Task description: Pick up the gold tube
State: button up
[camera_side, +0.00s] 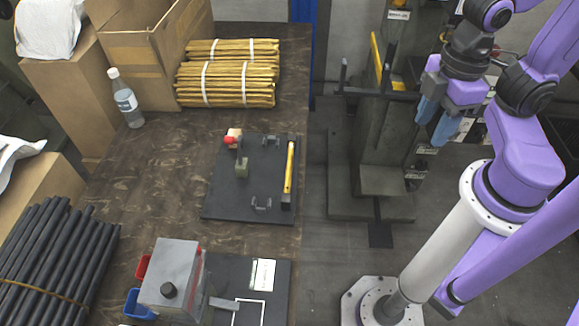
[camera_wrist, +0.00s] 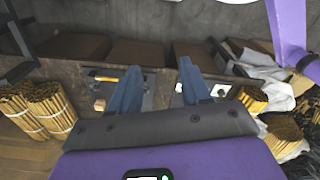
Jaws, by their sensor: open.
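A single gold tube (camera_side: 289,167) lies along the right side of a dark fixture plate (camera_side: 220,206) on the table. In the wrist view a small gold tube (camera_wrist: 107,79) shows on the plate, left of my fingers. My gripper (camera_side: 437,118) is raised well to the right of the table, apart from the tube, near a machine. Its two blue fingers (camera_wrist: 160,68) are spread in the wrist view with nothing held between them.
Two bundles of gold tubes (camera_side: 225,84) lie at the back of the table by a cardboard box (camera_side: 130,50) and a bottle (camera_side: 126,100). A clamp (camera_side: 241,168) stands on the plate. A grey box (camera_side: 172,275) and dark tubes (camera_side: 50,250) are in front.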

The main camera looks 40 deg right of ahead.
jog(key=n, duration=1.4)
send_over(289, 165)
notch_tip(289, 165, down, 16)
jog(key=f, duration=1.1)
jog(key=shift+w+d+f, duration=0.2)
jog(key=shift+d, duration=0.1)
jog(key=f, duration=0.4)
jog(key=shift+s+a, duration=0.3)
jog(key=shift+a, duration=0.05)
jog(key=shift+f, duration=0.7)
